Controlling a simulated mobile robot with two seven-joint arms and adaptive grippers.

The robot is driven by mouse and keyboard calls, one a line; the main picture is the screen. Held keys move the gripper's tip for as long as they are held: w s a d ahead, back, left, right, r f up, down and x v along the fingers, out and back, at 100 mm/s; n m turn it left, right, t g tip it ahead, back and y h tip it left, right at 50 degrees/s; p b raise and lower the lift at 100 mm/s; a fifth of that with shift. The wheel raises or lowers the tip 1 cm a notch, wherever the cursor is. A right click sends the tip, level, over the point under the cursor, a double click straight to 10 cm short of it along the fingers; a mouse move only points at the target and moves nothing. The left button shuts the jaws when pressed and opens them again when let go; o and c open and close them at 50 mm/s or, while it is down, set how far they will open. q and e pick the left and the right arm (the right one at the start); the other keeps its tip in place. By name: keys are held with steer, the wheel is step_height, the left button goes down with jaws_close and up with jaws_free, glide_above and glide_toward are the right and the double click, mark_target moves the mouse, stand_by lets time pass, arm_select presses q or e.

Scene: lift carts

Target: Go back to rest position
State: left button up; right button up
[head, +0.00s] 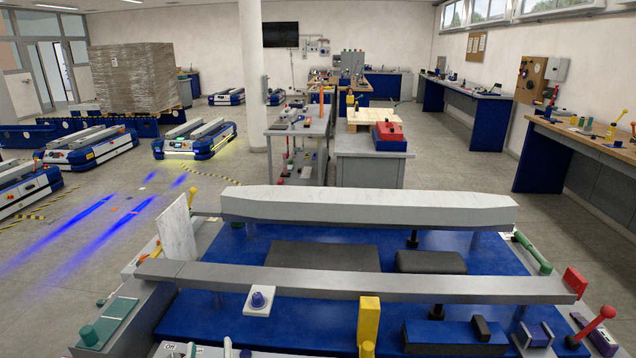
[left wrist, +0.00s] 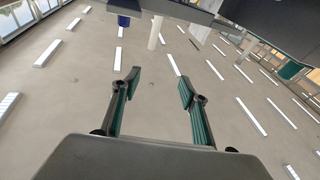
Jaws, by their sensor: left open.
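My left gripper (left wrist: 160,84) shows in the left wrist view. Its two dark fingers with green pads stand wide apart, with nothing between them. Behind the fingers is a pale ceiling-like surface with rows of white light strips, so the gripper seems to be pointed upward. I cannot make out either gripper in the head view. My right gripper is in neither view.
A blue lift cart with two grey beams (head: 365,209) fills the near foreground, with knobs and coloured parts around its edges. A grey bench (head: 372,168) stands behind it. Similar carts (head: 195,138) and a pallet of boxes (head: 135,75) are left. Open floor lies at left.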

arm_select(q)
steer(key=s+d+f+m+g+h, duration=0.2)
steer(key=s+d+f+m+h, duration=0.2)
steer(key=f+m+h, duration=0.15)
steer(key=s+a+f+m+g, duration=0.1)
steer(key=s+a+f+g, duration=0.2)
steer(key=s+f+g, duration=0.5)
steer(key=s+f, duration=0.5)
steer(key=f, duration=0.4)
steer(key=shift+s+a+f, duration=0.25)
steer(key=shift+s+a, duration=0.1)
steer(key=shift+m+h, duration=0.25)
